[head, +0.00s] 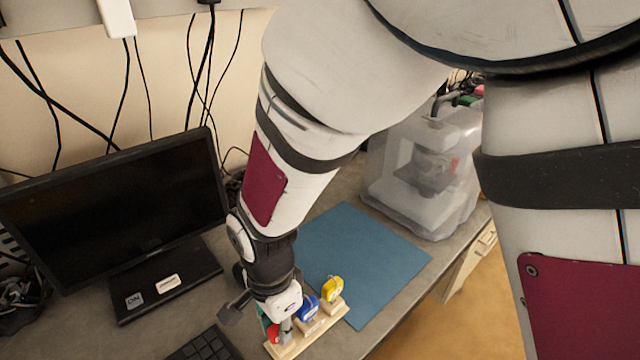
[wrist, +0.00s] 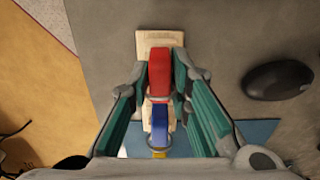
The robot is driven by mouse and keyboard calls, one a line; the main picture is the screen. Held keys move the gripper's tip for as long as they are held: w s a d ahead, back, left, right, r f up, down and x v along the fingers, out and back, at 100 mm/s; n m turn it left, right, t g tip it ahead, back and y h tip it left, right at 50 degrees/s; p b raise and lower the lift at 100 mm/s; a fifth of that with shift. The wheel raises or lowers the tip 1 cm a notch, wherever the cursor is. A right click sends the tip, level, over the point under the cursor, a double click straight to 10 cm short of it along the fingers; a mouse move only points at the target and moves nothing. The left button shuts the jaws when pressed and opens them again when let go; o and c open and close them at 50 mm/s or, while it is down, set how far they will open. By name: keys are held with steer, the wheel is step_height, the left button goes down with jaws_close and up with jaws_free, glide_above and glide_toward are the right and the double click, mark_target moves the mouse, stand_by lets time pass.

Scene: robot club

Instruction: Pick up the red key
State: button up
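The red key (wrist: 159,70) stands upright in a pale wooden holder (wrist: 158,40). In the head view the red key (head: 273,334) is partly hidden by my gripper. The blue key (head: 309,306) and the yellow key (head: 332,289) stand in the same holder (head: 318,325), in a row behind the red one. The blue key also shows in the wrist view (wrist: 160,125), with a bit of yellow below it. My gripper (wrist: 160,82) is open, its teal fingers on either side of the red key. A gap shows on the left; I cannot tell whether the right finger touches it.
A blue mat (head: 365,255) lies behind the holder. A monitor (head: 110,210) stands at the left, with a keyboard (head: 205,345) at the front. A black mouse (wrist: 277,80) lies to the right in the wrist view. A covered machine (head: 425,165) stands at the back right.

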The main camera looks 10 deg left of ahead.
jaws_close()
steer(key=shift+r, duration=0.1)
steer(key=shift+r+p, duration=0.45)
steer(key=shift+p, duration=0.05)
step_height(320, 180, up, 3)
steer(key=p, duration=0.2)
steer(key=shift+s+p, duration=0.15)
steer(key=shift+p, duration=0.15)
steer(key=s+d+p, duration=0.1)
steer(key=s+p, duration=0.8)
steer(key=s, duration=0.6)
steer(key=shift+s+r, duration=0.3)
steer(key=shift+r, duration=0.15)
